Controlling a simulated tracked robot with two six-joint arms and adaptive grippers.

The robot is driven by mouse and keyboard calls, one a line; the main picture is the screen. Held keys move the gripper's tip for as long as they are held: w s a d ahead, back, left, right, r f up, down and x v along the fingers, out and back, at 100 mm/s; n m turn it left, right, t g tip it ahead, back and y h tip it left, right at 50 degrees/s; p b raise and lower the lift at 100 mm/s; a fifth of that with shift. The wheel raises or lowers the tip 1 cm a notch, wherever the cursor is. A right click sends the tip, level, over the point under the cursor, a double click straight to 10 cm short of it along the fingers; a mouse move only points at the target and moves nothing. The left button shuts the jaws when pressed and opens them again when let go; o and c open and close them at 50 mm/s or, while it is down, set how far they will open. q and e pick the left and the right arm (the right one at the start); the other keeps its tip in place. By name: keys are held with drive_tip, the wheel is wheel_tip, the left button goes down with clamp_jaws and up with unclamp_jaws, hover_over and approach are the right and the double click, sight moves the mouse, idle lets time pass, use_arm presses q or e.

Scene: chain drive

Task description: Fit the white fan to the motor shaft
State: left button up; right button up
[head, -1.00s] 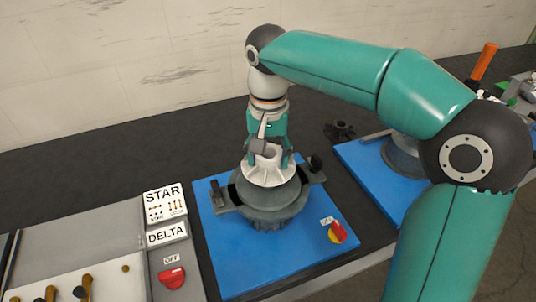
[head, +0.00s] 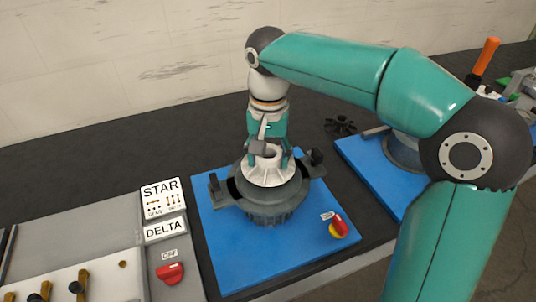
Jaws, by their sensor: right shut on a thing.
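The white fan (head: 268,174) sits at the top centre of the dark grey motor (head: 272,207), which stands upright on a blue board. My right gripper (head: 268,152) comes down from above and is shut on the fan's raised hub. The fan's disc looks level and seated inside the motor's upper rim. The motor shaft is hidden by the fan and gripper, so I cannot tell how far the hub is on it. My left gripper is not in view.
A red and yellow switch (head: 338,227) is on the blue board (head: 300,253). A STAR/DELTA panel (head: 163,200) stands at left. A black finned part (head: 341,126) lies behind on the dark bench. A second blue board is at right, partly behind my right arm.

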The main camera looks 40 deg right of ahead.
drive_tip(key=shift+f+b, duration=0.8)
drive_tip(key=shift+f, duration=0.4)
drive_tip(key=o, duration=1.4)
wheel_tip(320, 180, up, 12)
